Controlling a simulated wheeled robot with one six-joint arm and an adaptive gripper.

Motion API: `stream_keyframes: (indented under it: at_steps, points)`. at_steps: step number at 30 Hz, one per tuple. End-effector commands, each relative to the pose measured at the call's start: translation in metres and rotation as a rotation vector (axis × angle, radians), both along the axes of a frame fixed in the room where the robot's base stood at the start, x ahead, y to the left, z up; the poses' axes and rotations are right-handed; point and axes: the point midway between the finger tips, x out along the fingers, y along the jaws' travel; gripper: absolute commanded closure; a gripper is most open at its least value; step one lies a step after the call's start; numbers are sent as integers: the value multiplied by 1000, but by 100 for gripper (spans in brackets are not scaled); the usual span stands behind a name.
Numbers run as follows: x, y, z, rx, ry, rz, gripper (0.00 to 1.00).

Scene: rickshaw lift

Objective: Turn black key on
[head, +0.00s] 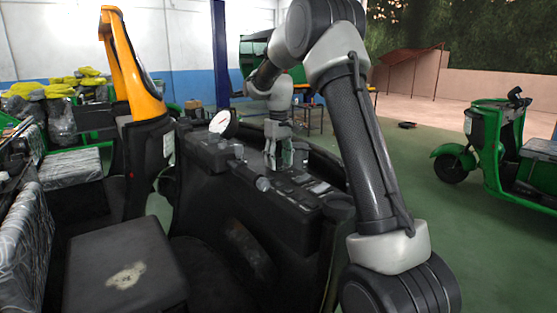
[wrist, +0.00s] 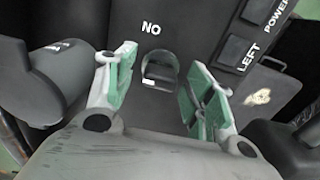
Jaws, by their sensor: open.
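In the wrist view, a small black key (wrist: 159,70) with a rounded top and a light mark sits on the dark dashboard (wrist: 190,25). A white label reading "NO" is printed above it. My gripper (wrist: 163,62) is open, with one green-padded finger on each side of the key and a gap to each. I cannot tell how far the tips are from the panel. In the head view, my gripper (head: 285,158) points down over the dashboard (head: 300,228); the key cannot be made out there.
Black switches labelled "LEFT" (wrist: 238,50) and "POWER" (wrist: 262,10) lie to the right in the wrist view. A dark cylindrical handle (wrist: 50,85) is close on the left. In the head view, a round white gauge (head: 222,123) stands beside the handlebar, and a green scooter (head: 490,150) is far right.

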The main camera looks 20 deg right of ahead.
Motion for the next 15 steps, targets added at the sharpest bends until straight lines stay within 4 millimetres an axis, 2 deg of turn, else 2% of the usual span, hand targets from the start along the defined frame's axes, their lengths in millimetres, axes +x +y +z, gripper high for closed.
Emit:
stream_keyframes:
  at_steps: [2, 3, 10, 15]
  points:
    - [0, 0, 0, 0, 0, 0, 46]
    - [0, 0, 0, 0, 0, 0, 50]
    - [0, 0, 0, 0, 0, 0, 92]
    - [0, 0, 0, 0, 0, -3, 92]
